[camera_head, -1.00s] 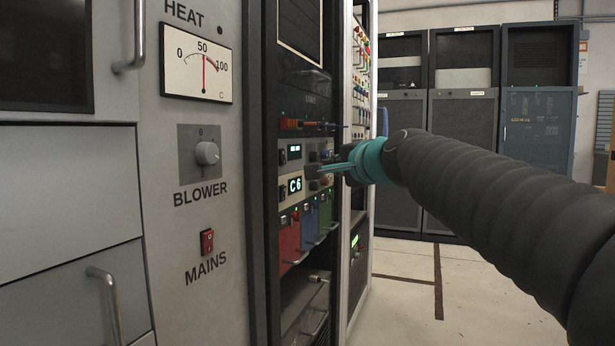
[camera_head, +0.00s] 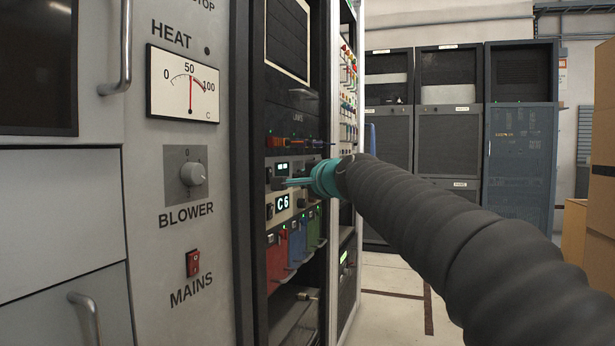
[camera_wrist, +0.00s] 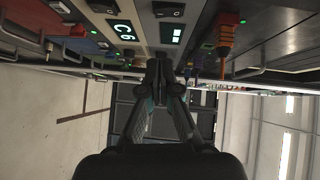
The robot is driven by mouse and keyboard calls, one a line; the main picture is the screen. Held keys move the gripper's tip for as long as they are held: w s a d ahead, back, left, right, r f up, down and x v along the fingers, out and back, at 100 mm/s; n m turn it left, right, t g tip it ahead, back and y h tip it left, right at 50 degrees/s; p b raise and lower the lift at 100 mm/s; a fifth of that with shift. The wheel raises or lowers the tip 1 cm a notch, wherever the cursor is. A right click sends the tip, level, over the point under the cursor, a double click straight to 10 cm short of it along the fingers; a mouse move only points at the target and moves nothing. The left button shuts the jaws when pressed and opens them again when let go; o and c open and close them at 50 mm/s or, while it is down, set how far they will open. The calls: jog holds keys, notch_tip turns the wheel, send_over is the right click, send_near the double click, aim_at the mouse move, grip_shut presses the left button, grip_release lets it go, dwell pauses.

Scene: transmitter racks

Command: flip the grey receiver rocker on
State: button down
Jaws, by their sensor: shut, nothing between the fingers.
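Small dark rockers sit left of these displays: an upper one (camera_head: 269,172) and a lower one (camera_head: 270,211). In the wrist view the fingertips (camera_wrist: 158,68) are together; contact cannot be told.
Orange and blue plugs (camera_head: 295,143) stick out above. The cabinet at left has a blower knob (camera_head: 193,174) and a red mains switch (camera_head: 193,263). Cardboard boxes (camera_head: 602,170) stand at right.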

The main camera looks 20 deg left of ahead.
aim_at(270, 175)
jog(key=w+a+p, duration=0.2)
jog(key=w+a, duration=0.1)
jog(key=a, duration=0.3)
jog(key=shift+a+f, duration=0.2)
jog(key=shift+f, duration=0.2)
jog(key=shift+w, duration=0.15)
